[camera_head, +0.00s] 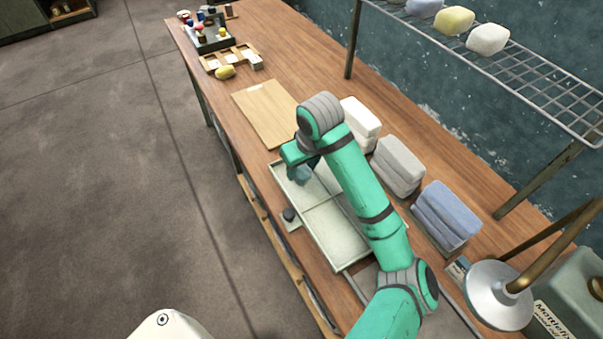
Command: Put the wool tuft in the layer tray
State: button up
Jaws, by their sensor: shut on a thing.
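The layer tray (336,242) is pale green, shallow and divided into sections. It lies on the wooden bench, partly hidden under my arm. My gripper (301,168) points down over the tray's far left section, and its fingers are mostly hidden by my wrist. A small blue-grey tuft (299,176), which looks like the wool tuft, shows at the fingertips. My gripper is shut on it. I cannot tell whether the tuft touches the tray floor.
White (361,114), grey (398,160) and blue (447,213) folded stacks stand right of the tray. A wooden board (266,112) lies beyond it. A small dark round item (289,214) sits by its left edge. A wire shelf (530,72) and a lamp (499,292) stand at right.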

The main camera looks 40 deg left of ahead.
aim_at(303, 170)
jog(key=shift+f, duration=1.45)
jog(key=o, duration=1)
jog(key=shift+f, duration=0.1)
jog(key=v, duration=1.2)
jog(key=shift+a, duration=0.15)
